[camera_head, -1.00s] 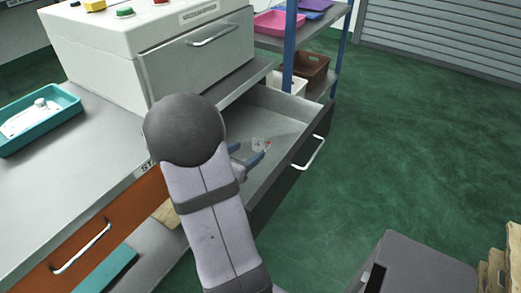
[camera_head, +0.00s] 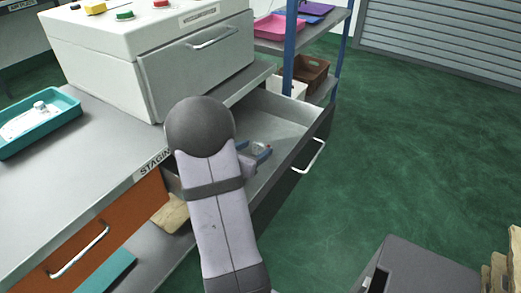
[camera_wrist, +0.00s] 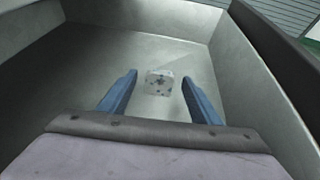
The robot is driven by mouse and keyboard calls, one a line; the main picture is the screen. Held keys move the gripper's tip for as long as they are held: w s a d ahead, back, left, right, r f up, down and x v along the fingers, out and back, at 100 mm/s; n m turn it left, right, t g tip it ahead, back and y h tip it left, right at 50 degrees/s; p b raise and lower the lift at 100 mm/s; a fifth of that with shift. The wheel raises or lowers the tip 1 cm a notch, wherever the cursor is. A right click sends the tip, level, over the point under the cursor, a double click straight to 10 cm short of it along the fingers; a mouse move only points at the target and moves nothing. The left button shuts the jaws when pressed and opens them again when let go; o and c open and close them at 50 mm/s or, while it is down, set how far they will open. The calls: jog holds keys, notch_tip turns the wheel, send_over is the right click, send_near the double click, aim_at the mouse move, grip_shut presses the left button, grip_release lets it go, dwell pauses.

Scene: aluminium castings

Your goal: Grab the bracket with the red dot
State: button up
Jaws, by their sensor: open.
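A small pale grey metal casting with dark spots, the bracket (camera_wrist: 158,83), lies on the floor of the open drawer (camera_wrist: 240,60). In the wrist view it sits between the tips of my two blue fingers, with a gap on each side. My gripper (camera_wrist: 159,78) is open and holds nothing. In the head view my gripper (camera_head: 263,150) is inside the drawer (camera_head: 290,128), and the bracket shows only as a small pale patch between the fingers. A red dot cannot be made out clearly on it in the wrist view.
A white machine (camera_head: 150,60) stands on the grey counter (camera_head: 90,150), left of the drawer. A teal tray (camera_head: 62,118) holds a pale part. A shelf (camera_head: 300,35) with coloured bins stands behind.

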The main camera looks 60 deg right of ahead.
jog(key=shift+d+f, duration=0.2)
jog(key=shift+d, duration=0.2)
jog(key=c, duration=1.2)
jog(key=shift+r, duration=0.1)
notch_tip(320, 180, up, 10)
jog(key=p, duration=0.2)
jog(key=shift+p, duration=0.35)
